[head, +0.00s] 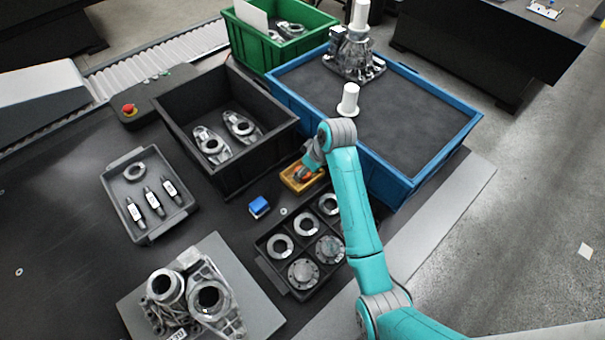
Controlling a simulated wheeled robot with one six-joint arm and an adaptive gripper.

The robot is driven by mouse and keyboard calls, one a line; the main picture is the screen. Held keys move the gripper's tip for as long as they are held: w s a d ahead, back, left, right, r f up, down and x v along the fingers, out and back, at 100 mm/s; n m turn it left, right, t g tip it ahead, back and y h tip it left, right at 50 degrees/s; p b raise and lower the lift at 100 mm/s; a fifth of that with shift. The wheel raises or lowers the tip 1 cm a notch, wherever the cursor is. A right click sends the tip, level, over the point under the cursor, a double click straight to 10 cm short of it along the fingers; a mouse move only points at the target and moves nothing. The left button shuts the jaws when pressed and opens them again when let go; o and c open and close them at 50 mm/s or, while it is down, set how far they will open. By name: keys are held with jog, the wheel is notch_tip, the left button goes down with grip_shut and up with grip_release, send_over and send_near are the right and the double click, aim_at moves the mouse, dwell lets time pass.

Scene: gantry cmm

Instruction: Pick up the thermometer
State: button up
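My gripper (310,163) is at the end of the teal arm, just above a small yellow tray (290,186). The wrist covers much of it, and I cannot tell whether its fingers are open or shut. A small orange and grey object (302,174) shows at the tray, right by the gripper. It may be the thermometer, but it is too small and too covered to be sure. I cannot tell whether the gripper touches it. Nothing else in view is clearly a thermometer.
A black bin (185,155) with metal castings stands left of the gripper, a large blue bin (440,155) to its right. A dark tray of rings and flanges (271,268), a blue block (259,207) and a grey tray of gauges (116,187) lie nearer. Castings stand on a plate (258,318).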

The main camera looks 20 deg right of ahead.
jog(key=shift+x, duration=1.3)
jog(key=c, duration=1)
jog(key=shift+o, duration=0.2)
